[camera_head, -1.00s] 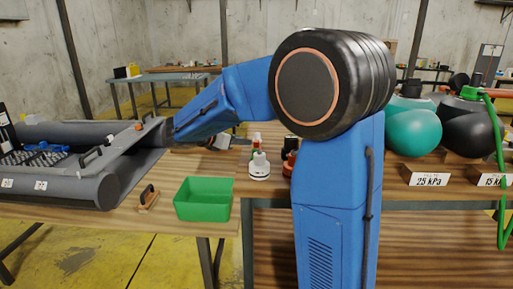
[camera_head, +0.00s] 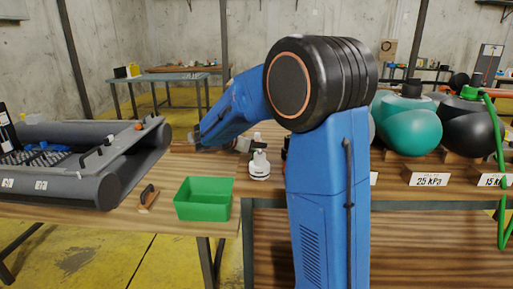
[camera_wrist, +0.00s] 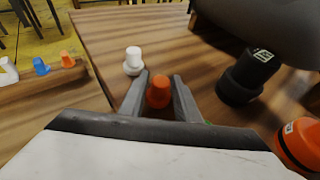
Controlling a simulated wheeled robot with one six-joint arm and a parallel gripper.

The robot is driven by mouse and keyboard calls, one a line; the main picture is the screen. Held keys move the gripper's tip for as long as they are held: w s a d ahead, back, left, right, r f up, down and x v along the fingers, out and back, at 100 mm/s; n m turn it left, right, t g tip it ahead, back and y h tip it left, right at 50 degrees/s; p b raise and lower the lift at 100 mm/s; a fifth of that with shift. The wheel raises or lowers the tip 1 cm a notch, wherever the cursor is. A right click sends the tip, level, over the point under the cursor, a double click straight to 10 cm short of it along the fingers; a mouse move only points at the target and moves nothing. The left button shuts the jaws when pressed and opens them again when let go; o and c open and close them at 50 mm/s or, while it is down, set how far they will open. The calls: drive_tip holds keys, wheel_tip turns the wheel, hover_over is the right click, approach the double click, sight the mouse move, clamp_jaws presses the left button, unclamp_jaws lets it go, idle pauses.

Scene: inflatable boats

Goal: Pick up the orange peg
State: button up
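An orange peg (camera_wrist: 159,91) stands on the wooden table in the wrist view, between the two grey fingers of my gripper (camera_wrist: 160,92). The fingers are apart, one on each side of the peg, and a small gap seems to show on both sides. Whether either finger touches it I cannot tell. The peg's lower part is partly hidden by the gripper body. In the head view I cannot make out the peg or the fingertips.
A white peg (camera_wrist: 133,61) stands just beyond the left finger. A black fitting (camera_wrist: 247,77) and an orange-red one (camera_wrist: 301,144) are at right. A rack (camera_wrist: 40,88) with several coloured pegs is at left. A green bin (camera_head: 203,199) stands on the table's front.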

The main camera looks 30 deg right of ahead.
drive_tip(key=shift+c, duration=0.2)
clamp_jaws()
wheel_tip(320, 180, up, 10)
idle(0.4)
